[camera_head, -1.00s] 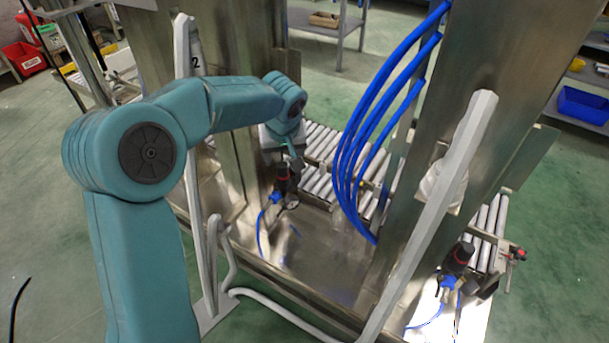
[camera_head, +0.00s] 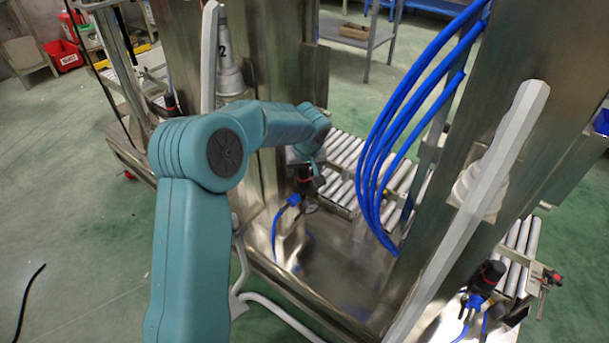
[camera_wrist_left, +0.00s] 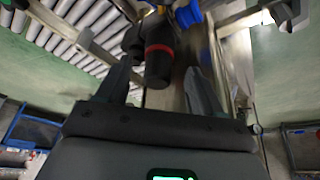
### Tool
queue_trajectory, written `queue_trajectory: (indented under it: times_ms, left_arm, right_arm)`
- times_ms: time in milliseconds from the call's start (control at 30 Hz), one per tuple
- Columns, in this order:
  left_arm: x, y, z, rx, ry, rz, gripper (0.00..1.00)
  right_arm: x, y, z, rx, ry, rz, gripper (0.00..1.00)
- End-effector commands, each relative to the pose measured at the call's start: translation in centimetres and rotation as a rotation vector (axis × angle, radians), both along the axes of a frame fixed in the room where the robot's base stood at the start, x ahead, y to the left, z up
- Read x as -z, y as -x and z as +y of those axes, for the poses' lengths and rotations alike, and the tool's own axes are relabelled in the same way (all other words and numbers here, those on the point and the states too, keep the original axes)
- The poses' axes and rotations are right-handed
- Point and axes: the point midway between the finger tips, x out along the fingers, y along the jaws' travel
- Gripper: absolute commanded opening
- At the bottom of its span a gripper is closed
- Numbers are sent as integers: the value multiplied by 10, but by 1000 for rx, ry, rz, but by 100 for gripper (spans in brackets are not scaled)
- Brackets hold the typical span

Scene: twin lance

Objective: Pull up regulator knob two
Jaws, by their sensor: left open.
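A regulator with a black knob and a red ring (camera_head: 304,176) stands in the middle bay of the metal frame in the head view. I cannot read a number on it. My left gripper (camera_head: 309,163) is right above it, partly hidden by my wrist. In the left wrist view the black knob (camera_wrist_left: 158,66) with its red ring lies between the two fingers of my open left gripper (camera_wrist_left: 160,80). Gaps show on both sides, so the fingers do not grip it. My right gripper is not in view.
Blue hoses (camera_head: 385,150) hang right of the regulator, beside a metal column. Another regulator (camera_head: 488,275) stands at the right, and one (camera_head: 170,101) at the left behind. A roller conveyor (camera_head: 345,160) runs behind. A pale slanted bar (camera_head: 470,215) crosses the front right.

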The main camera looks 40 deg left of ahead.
Motion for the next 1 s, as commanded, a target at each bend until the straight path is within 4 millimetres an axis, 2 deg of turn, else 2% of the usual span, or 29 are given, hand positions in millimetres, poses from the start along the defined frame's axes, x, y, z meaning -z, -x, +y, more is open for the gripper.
queue_trajectory:
  times_ms: [33,200,500,567,700,733,1000]
  left_arm:
    - [9,-2,2,1,1,1,67]
    - [21,-7,6,2,0,0,67]
    - [23,-8,6,2,0,0,67]
    - [23,-8,6,2,0,0,50]
    - [23,-8,6,2,0,0,5]
    - [23,-8,6,2,0,0,0]
    - [10,-8,6,4,0,-1,0]
  right_arm:
    - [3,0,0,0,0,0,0]
    - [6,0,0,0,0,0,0]
    - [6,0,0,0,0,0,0]
    - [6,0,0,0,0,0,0]
    - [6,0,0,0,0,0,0]
    - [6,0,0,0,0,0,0]
    - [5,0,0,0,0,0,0]
